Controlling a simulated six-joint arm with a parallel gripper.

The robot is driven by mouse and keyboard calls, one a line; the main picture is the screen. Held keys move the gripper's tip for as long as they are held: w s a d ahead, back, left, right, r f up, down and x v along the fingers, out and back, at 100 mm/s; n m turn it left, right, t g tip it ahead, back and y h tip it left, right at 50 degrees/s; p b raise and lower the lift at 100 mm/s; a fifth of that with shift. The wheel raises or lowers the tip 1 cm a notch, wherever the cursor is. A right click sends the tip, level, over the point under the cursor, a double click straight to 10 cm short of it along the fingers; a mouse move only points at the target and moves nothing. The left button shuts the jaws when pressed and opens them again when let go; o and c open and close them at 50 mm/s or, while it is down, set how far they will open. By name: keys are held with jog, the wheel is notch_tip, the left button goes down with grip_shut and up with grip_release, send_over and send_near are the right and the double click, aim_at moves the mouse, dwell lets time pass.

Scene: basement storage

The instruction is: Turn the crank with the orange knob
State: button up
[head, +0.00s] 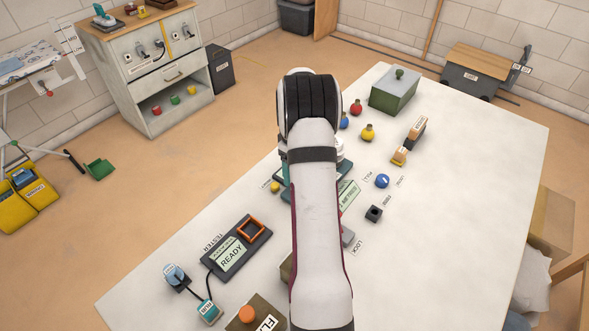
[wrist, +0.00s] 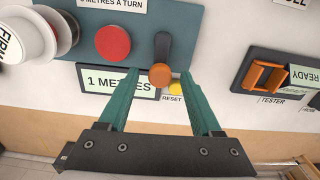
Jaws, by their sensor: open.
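In the wrist view the crank (wrist: 163,46) is a dark arm on a teal panel (wrist: 195,22), with an orange knob (wrist: 160,74) at its lower end. A display (wrist: 118,82) on the panel reads "1 METRES". My gripper (wrist: 160,73) is open, its two teal fingers pointing toward the panel. The orange knob appears between the fingertips, with a gap on both sides; I cannot tell whether the tips reach down around it. A yellow button (wrist: 175,88) marked RESET lies just below the knob.
A red round knob (wrist: 113,43) is left of the crank. A white cylinder (wrist: 28,35) stands farther left. The tester (wrist: 275,80), with an orange square frame, lies to the right.

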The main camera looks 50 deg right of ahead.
grip_shut()
jog(key=m, duration=0.2)
jog(key=d+m, duration=0.1)
jog(key=m, duration=0.1)
jog(key=shift+s+d, duration=0.1)
jog(key=shift+d, duration=0.1)
grip_release()
jog(key=shift+r, duration=0.1)
notch_tip(320, 180, up, 16)
dwell(0.5)
